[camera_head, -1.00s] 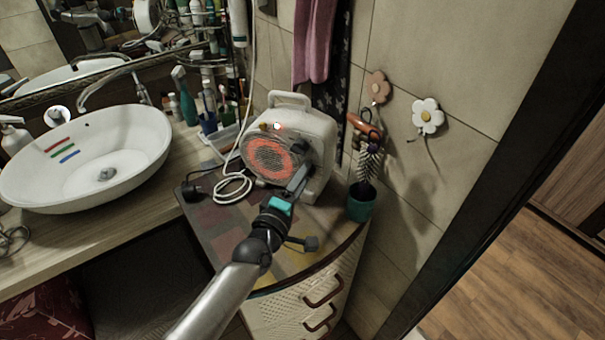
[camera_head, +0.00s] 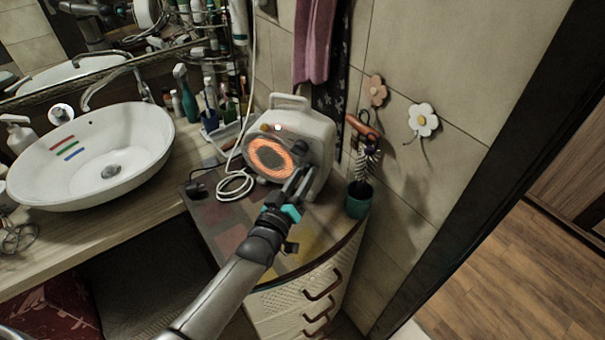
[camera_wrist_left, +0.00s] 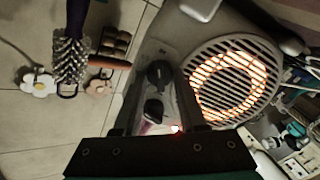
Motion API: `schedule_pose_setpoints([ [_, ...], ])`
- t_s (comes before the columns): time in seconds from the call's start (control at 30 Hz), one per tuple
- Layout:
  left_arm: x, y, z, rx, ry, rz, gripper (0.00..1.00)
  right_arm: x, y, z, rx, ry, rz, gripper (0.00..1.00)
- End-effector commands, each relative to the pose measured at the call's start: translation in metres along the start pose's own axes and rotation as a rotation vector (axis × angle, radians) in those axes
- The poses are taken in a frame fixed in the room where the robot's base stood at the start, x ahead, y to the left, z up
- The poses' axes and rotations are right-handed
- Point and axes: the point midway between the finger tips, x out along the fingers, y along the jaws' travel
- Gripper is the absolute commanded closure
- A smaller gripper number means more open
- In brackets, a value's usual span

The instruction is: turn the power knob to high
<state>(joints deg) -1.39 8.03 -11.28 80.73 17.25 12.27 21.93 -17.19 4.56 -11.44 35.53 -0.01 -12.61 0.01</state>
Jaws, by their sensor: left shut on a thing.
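The white heater (camera_head: 314,132) stands on the cabinet top, its round grille (camera_head: 268,158) glowing orange. The grille also shows at the right of the left wrist view (camera_wrist_left: 232,80). In that view two dark knobs sit on the heater's face beside the grille: one (camera_wrist_left: 158,73) between my fingertips and one (camera_wrist_left: 153,110) closer to the palm. Which is the power knob I cannot read. My left gripper (camera_head: 304,172) is at the heater's front right, its fingers shut on the knob at their tips. My right gripper is not in view.
A white cable (camera_head: 234,186) lies coiled left of the heater. A teal cup (camera_head: 358,200) with a brush stands close to its right. The white basin (camera_head: 90,160) is at the left. The cabinet top's front is mostly clear.

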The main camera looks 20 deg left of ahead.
Motion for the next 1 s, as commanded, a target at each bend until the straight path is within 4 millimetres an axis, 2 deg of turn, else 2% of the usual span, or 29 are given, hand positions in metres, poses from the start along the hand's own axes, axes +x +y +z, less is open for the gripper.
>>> schedule_pose_setpoints([
  [0.4,0.0001,0.0002,-0.0005,0.187,0.001,0.0,1.0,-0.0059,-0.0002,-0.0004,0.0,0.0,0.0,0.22],
  [0.97,0.0001,0.0001,-0.0003,0.213,0.001,0.0,1.0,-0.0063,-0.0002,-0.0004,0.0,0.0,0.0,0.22],
  [1.0,0.0001,0.0001,-0.0003,0.213,0.001,0.0,0.55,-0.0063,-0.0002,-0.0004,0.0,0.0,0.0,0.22],
])
